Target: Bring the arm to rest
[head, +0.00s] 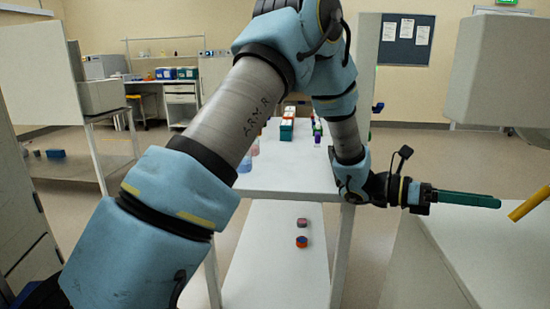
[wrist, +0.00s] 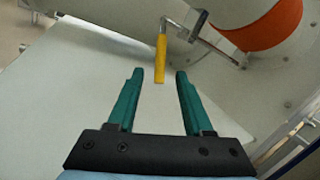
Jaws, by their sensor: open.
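My gripper (head: 470,198) is open and empty at the right in the head view, its green fingers pointing right over a white surface. In the wrist view, my gripper (wrist: 159,78) shows its two green fingers spread apart. A yellow handle (head: 531,203) lies just beyond the fingertips in the head view. In the wrist view the yellow handle (wrist: 161,58) hangs from a metal lever, its near end seen between the fingertips; no finger touches it. My arm reaches across the middle of the head view, bent at a high elbow.
A white table (head: 285,178) with small coloured items stands behind my arm; its lower shelf (head: 270,270) holds two small round items. A white surface (wrist: 70,100) lies under the gripper. An orange round part (wrist: 265,25) sits on the grey wall at right. Open floor shows left of the table.

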